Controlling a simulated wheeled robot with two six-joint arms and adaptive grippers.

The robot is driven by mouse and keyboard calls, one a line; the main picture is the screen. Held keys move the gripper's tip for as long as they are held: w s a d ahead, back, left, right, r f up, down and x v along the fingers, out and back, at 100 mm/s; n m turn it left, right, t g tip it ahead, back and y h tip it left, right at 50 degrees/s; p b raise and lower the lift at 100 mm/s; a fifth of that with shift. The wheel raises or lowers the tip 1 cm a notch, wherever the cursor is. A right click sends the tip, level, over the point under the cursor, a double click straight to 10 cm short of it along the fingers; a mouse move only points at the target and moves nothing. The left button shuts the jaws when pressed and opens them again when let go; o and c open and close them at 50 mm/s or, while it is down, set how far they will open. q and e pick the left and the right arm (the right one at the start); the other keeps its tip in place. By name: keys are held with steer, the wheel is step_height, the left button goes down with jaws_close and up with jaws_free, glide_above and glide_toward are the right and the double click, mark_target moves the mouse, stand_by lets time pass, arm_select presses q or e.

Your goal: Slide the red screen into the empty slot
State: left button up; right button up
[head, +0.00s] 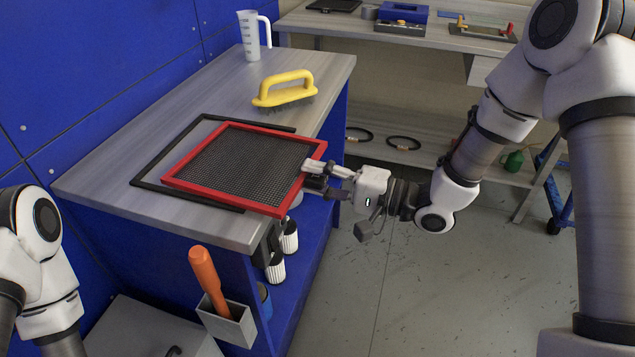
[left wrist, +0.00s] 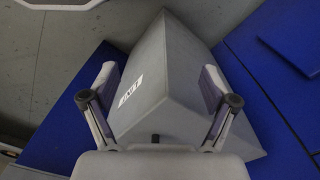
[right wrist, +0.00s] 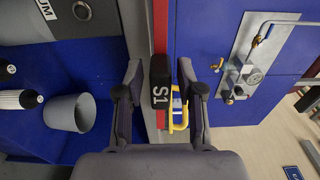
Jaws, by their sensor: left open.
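The red screen (head: 177,184), a red frame around dark mesh, lies over the tabletop in the head view, its near right corner past the table edge. A thin black frame (head: 148,187) shows partly beneath it; I cannot tell whether this is the empty slot. My right gripper (head: 313,175) is at the screen's right edge. In the right wrist view its fingers (right wrist: 160,75) are part closed around a black tab marked S1 (right wrist: 161,92) on the red edge (right wrist: 160,30). My left gripper (left wrist: 157,75) is open and empty above a grey box-like thing (left wrist: 160,85); it is outside the head view.
A yellow brush (head: 285,90) and a white jug (head: 251,38) stand farther back on the grey table (head: 215,230). An orange-handled tool (head: 207,275) stands in a grey holder (head: 228,325) on the table's front. A back bench (head: 400,35) carries tools.

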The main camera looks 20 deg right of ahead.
jaws_close()
steer(key=shift+r+p, duration=1.55)
steer(key=shift+p, duration=0.3)
steer(key=shift+d, duration=0.15)
